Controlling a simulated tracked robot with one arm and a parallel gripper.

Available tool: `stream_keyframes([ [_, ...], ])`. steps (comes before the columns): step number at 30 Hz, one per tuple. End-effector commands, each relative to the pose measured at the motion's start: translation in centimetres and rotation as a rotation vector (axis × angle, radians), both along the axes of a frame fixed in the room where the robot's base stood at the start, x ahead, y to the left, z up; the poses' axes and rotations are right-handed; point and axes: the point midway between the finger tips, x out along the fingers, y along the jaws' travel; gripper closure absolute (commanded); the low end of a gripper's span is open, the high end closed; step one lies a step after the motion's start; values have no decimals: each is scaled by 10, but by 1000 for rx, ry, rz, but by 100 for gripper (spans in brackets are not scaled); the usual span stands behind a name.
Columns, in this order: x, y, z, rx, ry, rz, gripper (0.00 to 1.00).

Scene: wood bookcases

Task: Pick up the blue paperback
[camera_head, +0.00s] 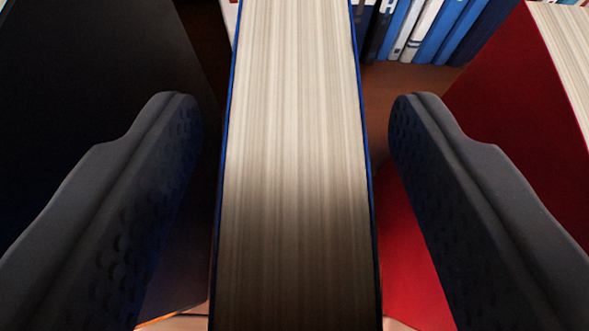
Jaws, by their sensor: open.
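The blue paperback (294,165) stands upright in the middle of the view, its cream page edges facing me and thin blue cover edges showing at both sides. My gripper (291,112) is open, with one dark textured finger on each side of the book. A gap shows between each finger and the covers. The book's lower end runs out of the bottom of the view, and its cover faces are hidden.
A dark book (85,75) stands close at the left, beside the left finger. A red book (530,95) stands at the right, beside the right finger. Several blue and white books (425,30) are behind. A strip of brown wood (395,88) shows between.

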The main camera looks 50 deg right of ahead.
Motion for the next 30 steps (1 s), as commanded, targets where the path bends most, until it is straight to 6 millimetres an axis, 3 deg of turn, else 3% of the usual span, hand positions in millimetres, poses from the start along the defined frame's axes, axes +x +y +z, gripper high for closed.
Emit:
stream_keyframes([
  [5,0,0,0,-1,-1,0,47],
  [11,0,0,0,-1,0,1,97],
  [12,0,0,0,-1,0,1,100],
  [30,1,1,7,-2,-1,1,100],
])
